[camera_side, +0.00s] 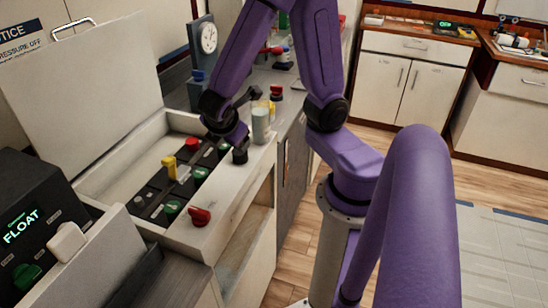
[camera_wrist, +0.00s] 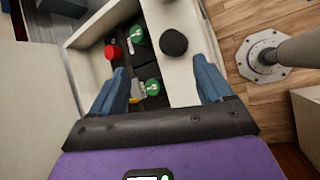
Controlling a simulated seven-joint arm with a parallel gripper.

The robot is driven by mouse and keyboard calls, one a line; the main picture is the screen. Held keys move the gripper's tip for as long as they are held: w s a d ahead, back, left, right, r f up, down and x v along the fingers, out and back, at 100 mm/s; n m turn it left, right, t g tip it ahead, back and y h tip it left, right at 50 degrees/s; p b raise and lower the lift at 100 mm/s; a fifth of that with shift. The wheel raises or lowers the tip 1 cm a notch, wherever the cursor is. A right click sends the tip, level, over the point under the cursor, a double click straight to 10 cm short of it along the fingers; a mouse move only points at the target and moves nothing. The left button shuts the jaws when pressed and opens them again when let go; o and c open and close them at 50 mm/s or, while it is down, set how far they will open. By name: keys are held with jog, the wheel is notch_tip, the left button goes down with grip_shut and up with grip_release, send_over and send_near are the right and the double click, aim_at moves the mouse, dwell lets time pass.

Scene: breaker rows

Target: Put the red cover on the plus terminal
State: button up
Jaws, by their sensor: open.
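A red cap-like piece (camera_side: 200,216) lies on the near rim of the recessed bay in the side view. A second red piece (camera_side: 193,143) stands inside the bay among the dark panels; one red piece also shows in the wrist view (camera_wrist: 112,52). Which is the red cover I cannot tell for sure. Green round terminals (camera_side: 173,208) sit on the dark panels, two clear in the wrist view (camera_wrist: 152,87). Their marks are too small to read. My gripper (camera_wrist: 160,68) is open and empty above the bay's rim, close to a black round cap (camera_wrist: 173,42).
A yellow upright piece (camera_side: 169,168) stands in the bay. A glass jar (camera_side: 260,122) and a gauge (camera_side: 208,38) stand behind it. The raised lid (camera_side: 85,80) borders the far side, and a dark box with a FLOAT display (camera_side: 25,225) the left.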

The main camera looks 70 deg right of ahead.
jog(key=s+a+r+m+g+y, duration=0.1)
jog(key=s+a+y, duration=0.2)
jog(key=s, duration=0.4)
jog(key=s+a+r+m+g+y, duration=0.1)
jog(key=s+a+r+y, duration=0.1)
jog(key=s+a+y, duration=0.2)
jog(key=s+a, duration=0.1)
jog(key=s, duration=0.2)
jog(key=shift+s+r+g+y, duration=0.2)
jog(key=shift+r+g+y, duration=0.1)
jog(key=shift+g, duration=0.1)
